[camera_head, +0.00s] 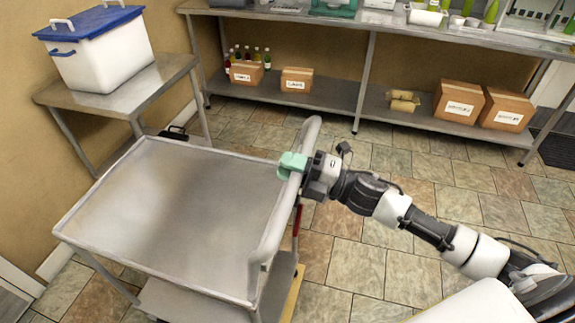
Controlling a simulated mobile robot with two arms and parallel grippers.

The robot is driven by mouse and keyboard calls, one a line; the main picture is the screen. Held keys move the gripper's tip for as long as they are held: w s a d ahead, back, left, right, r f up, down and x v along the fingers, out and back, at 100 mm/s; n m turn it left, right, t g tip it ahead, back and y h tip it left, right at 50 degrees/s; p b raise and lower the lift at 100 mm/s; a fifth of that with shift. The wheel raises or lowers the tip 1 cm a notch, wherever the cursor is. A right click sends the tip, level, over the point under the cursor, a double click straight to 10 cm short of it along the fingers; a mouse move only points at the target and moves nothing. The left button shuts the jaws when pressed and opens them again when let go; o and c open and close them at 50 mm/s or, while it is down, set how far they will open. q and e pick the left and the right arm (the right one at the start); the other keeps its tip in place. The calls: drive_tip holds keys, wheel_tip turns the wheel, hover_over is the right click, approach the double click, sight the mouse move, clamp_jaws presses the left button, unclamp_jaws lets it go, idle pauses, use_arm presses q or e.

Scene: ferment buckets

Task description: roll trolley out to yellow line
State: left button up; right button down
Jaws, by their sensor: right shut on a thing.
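The trolley (185,205) is a grey metal cart with an empty flat top, a lower shelf and a tubular push handle on its right side. My right gripper (290,165) has pale green fingers and is shut on the trolley handle (274,222), near its far end. My right arm reaches in from the lower right. My left gripper is out of the picture. A strip of yellow (292,296) shows low at the trolley's right side; I cannot tell whether it is a floor line or part of the trolley.
A white bucket with a blue lid (103,50) stands on a metal side table (120,98) behind the trolley. A long steel bench (365,28) runs along the back, with cardboard boxes (459,101) on its lower shelf. The tiled floor (345,250) right of the trolley is clear.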

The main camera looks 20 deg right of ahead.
drive_tip(key=shift+f, duration=0.1)
drive_tip(key=c, duration=0.9)
unclamp_jaws()
drive_tip(key=shift+s+d+f, duration=0.15)
drive_tip(key=shift+s+d, duration=0.1)
drive_tip(key=shift+d, duration=0.1)
drive_tip(key=b+v, duration=0.2)
drive_tip(key=v, duration=0.8)
drive_tip(key=shift+b, duration=0.4)
